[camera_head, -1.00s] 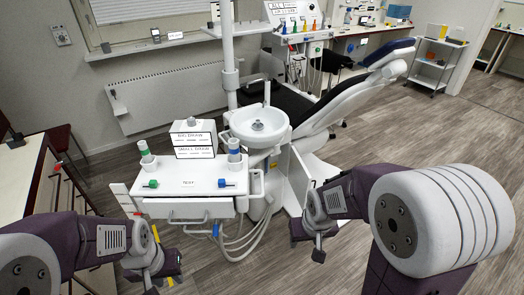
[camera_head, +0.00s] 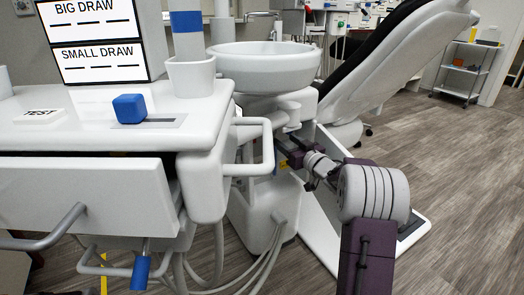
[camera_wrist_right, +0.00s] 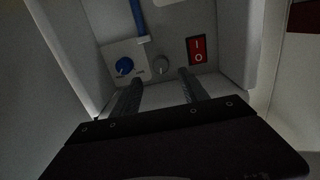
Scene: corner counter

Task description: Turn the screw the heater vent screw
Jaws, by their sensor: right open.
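In the right wrist view, a small round grey knob or screw head (camera_wrist_right: 160,65) with a slot mark sits on a pale panel inside a white recess. A blue knob (camera_wrist_right: 124,66) on a white plate is to its left. My right gripper (camera_wrist_right: 158,88) is open and empty, its two fingers apart and pointing at the panel with the grey knob between their lines. I cannot tell the remaining distance. In the head view, my right arm reaches into the lower part of the dental unit (camera_head: 262,215), and the fingertips are hidden there. My left gripper is out of view.
A red rocker switch (camera_wrist_right: 198,50) is right of the grey knob. A blue tube (camera_wrist_right: 137,18) hangs down above the plate. White walls close in on both sides. In the head view, a tray cart (camera_head: 80,190) and hanging hoses stand left of my arm.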

